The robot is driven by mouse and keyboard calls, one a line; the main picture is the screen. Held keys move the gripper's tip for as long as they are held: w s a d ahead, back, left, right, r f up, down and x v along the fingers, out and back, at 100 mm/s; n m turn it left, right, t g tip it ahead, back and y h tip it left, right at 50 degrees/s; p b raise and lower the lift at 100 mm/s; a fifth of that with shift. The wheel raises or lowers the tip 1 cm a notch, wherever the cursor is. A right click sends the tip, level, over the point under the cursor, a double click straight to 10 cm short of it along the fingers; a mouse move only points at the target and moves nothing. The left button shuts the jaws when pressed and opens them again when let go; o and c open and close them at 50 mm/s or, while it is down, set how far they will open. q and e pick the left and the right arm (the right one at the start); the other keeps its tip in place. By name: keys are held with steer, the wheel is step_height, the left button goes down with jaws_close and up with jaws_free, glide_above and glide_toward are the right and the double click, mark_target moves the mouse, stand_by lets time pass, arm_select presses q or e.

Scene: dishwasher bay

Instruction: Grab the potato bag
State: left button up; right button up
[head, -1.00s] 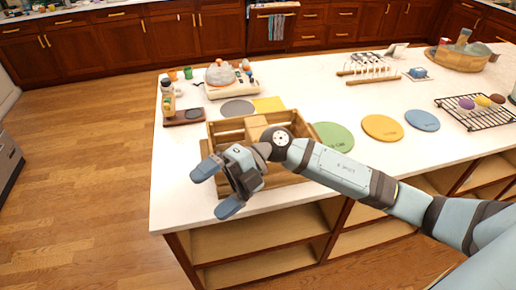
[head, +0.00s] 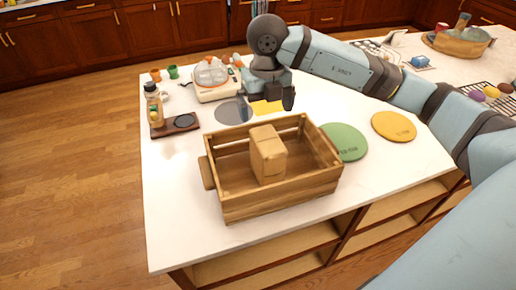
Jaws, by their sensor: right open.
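A tan, box-shaped paper bag (head: 268,158), which looks like the potato bag, stands upright inside a slatted wooden crate (head: 283,197) on the white counter. Its label cannot be read. My right gripper (head: 266,103) is open and empty, with its fingers pointing down. In the picture it is above and behind the crate, over the grey and yellow mats, apart from the bag. My left gripper does not show.
A green round mat (head: 344,142) and a yellow round mat (head: 393,126) lie right of the crate. A bottle (head: 153,104) stands on a dark tray (head: 176,125) at left, near a white appliance (head: 212,81). The counter left of the crate is clear.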

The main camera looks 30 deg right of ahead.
mark_target(268, 140)
steer(key=f, duration=0.4)
steer(key=f+p, duration=0.1)
steer(key=f, duration=0.2)
steer(key=shift+s+f, duration=0.1)
steer(key=shift+s, duration=0.2)
steer(key=shift+w+f, duration=0.1)
steer(key=shift+f, duration=0.5)
steer(key=shift+d+f, duration=0.15)
steer(key=shift+f, duration=0.2)
steer(key=f, duration=0.1)
steer(key=f+p, duration=0.1)
steer(key=f, duration=0.1)
steer(key=shift+d+f, duration=0.2)
steer(key=shift+f, duration=0.45)
steer(key=c, duration=1.2)
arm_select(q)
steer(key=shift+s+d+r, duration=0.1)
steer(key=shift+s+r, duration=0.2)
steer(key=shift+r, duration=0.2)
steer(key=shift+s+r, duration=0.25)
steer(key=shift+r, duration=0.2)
arm_select(e)
steer(key=shift+r, duration=0.1)
steer(key=shift+c, duration=0.8)
